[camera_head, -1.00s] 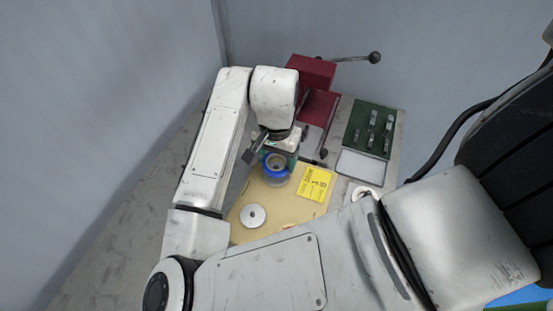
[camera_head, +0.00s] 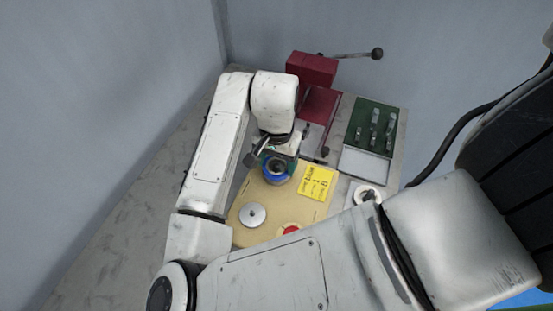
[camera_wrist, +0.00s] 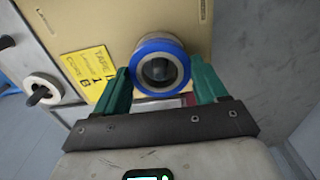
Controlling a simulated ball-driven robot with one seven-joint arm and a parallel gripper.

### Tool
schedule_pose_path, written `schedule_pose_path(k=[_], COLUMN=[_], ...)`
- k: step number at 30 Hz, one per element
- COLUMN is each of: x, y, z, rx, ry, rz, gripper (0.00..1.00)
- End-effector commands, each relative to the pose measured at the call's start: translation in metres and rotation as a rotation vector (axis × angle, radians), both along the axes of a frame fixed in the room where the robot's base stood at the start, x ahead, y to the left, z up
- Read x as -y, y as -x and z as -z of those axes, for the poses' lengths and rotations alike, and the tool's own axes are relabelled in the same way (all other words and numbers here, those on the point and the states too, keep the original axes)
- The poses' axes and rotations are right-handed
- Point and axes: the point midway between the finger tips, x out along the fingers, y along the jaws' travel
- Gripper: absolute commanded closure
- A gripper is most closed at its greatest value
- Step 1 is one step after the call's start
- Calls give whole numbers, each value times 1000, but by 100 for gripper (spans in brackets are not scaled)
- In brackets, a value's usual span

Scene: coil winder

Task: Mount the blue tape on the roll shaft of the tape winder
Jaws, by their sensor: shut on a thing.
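The blue tape (camera_wrist: 158,66) is a ring with a pale core and a dark hole. In the wrist view it sits between the two green fingers of my gripper (camera_wrist: 160,84), which is shut on it. In the head view the blue tape (camera_head: 275,173) is held at my gripper (camera_head: 276,160), over the tan panel (camera_head: 244,228) of the tape winder. A silver disc (camera_head: 252,215) shows on the panel, left of and below the tape. Whether it covers the roll shaft cannot be told. The gripper and arm partly hide the panel around the tape.
A yellow label (camera_head: 316,182) lies on the panel, right of the tape. A red vise (camera_head: 312,70) with a lever stands behind. A green tray (camera_head: 374,127) with several metal pieces is at the right. A red button (camera_head: 290,229) and a white-ringed dark knob (camera_head: 367,194) are nearer.

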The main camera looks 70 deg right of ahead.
Motion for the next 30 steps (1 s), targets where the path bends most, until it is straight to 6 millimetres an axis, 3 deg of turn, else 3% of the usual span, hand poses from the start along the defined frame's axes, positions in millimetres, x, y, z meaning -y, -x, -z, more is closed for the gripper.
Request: schedule_pose_path(k=[11,12,18,21,30], x=[0,0,0,0,1], y=[0,0,0,0,0], z=[11,11,10,10,6], rx=[0,0,0,0,0], ry=[0,0,0,0,1], rz=[0,0,0,0,2], gripper=[58,27,8,0,0])
